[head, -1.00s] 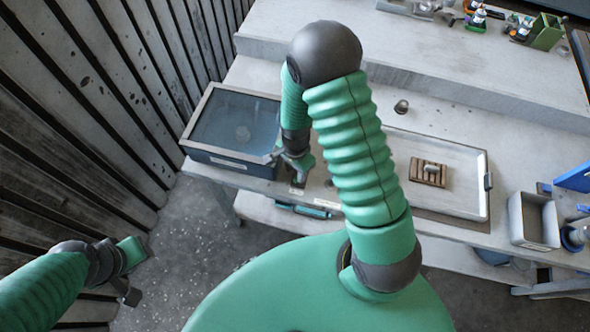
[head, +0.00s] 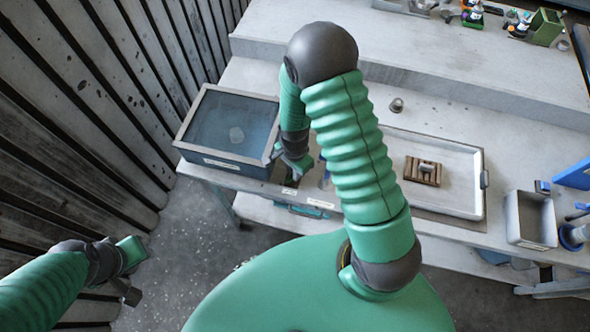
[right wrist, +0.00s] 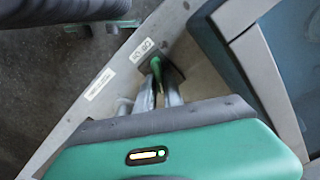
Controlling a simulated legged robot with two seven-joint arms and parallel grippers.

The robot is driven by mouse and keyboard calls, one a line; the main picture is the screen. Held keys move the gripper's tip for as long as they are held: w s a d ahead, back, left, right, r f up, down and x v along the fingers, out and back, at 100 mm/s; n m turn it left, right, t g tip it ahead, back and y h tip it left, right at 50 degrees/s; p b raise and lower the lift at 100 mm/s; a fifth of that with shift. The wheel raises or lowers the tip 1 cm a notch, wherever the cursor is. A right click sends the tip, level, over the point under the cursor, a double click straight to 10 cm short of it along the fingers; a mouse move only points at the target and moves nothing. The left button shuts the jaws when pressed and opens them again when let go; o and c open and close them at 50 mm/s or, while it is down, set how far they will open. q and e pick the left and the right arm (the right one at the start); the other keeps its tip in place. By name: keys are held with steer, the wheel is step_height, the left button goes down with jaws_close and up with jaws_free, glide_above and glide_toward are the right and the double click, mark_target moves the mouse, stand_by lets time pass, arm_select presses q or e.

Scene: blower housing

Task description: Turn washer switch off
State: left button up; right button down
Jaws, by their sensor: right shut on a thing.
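The washer (head: 190,150) looks like a blue box with a grey-framed, glassy lid at the left end of the bench. Its corner also shows at the right of the right wrist view (right wrist: 272,75). A green switch lever (right wrist: 156,68) stands on a dark plate near the bench edge, beside a small white label (right wrist: 142,48). My right gripper (right wrist: 160,82) is shut on the lever, its fingers on either side of it. In the head view my right gripper (head: 290,180) is small and partly hides the switch. My left gripper (head: 132,272) hangs over the floor, away from the bench; its jaw gap is unclear.
A shallow grey tray (head: 468,205) with a wooden slatted block (head: 423,171) lies right of my right arm. A grey bin (head: 530,218) stands further right. A raised shelf (head: 440,60) runs behind. A slatted wall (head: 80,120) stands at the left.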

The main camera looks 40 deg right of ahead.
steer(key=shift+w+r, duration=0.1)
steer(key=shift+w, duration=0.1)
steer(key=shift+n, duration=0.3)
steer(key=shift+w+d+n, duration=0.1)
steer(key=shift+n, duration=0.9)
steer(key=n, duration=0.3)
steer(key=shift+w+n, duration=0.15)
steer(key=shift+n, duration=0.15)
steer(key=n, duration=0.5)
steer(key=shift+w+a+r+n, duration=0.1)
steer(key=shift+w+a+n, duration=0.1)
steer(key=shift+n, duration=0.1)
steer(key=c, duration=1.5)
jaws_free()
steer(key=shift+s, duration=0.15)
steer(key=shift+o, duration=0.2)
